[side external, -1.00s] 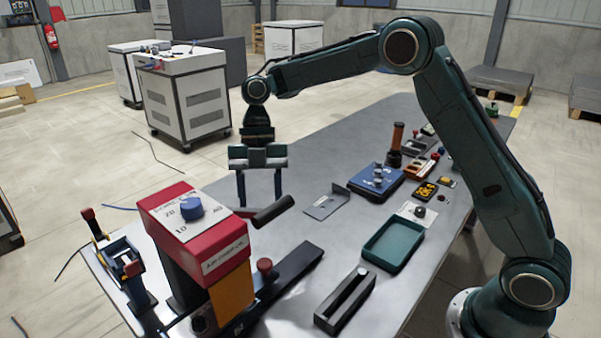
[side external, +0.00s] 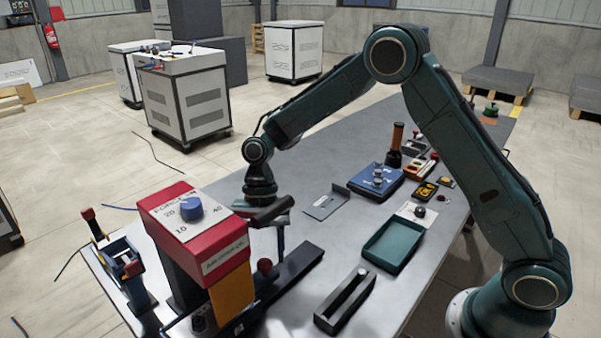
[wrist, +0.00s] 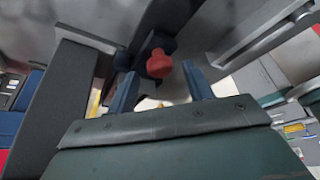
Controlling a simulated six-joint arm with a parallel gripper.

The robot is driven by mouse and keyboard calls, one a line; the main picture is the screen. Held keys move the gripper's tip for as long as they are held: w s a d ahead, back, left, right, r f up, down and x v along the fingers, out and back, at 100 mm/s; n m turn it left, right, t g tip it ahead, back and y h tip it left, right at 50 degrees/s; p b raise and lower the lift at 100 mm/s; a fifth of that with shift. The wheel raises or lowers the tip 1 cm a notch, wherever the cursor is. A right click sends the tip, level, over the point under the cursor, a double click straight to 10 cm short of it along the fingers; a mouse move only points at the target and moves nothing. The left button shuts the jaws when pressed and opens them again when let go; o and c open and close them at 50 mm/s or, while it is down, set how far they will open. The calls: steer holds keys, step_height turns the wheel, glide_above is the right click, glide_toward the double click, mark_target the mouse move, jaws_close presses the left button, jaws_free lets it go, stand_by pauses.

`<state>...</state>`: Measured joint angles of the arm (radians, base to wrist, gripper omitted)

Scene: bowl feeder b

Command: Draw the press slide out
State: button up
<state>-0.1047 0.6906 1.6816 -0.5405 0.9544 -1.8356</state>
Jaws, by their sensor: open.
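A red knob (side external: 264,266) stands at the press end of the track and also shows in the wrist view (wrist: 159,64). My gripper (wrist: 161,80) is open, pointing down beside the press, with its two blue fingers on either side of the red knob. I cannot tell whether they touch it.
A black slotted block (side external: 345,300) and a green tray (side external: 393,246) lie right of the track. A bent metal plate (side external: 325,204) and a blue fixture (side external: 377,181) lie farther back. A small stand (side external: 125,270) is left of the press.

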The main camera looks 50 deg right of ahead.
steer(key=shift+s+a+f, duration=0.15)
steer(key=shift+f, duration=0.45)
jaws_close()
steer(key=d, duration=2.3)
steer(key=shift+d, duration=0.1)
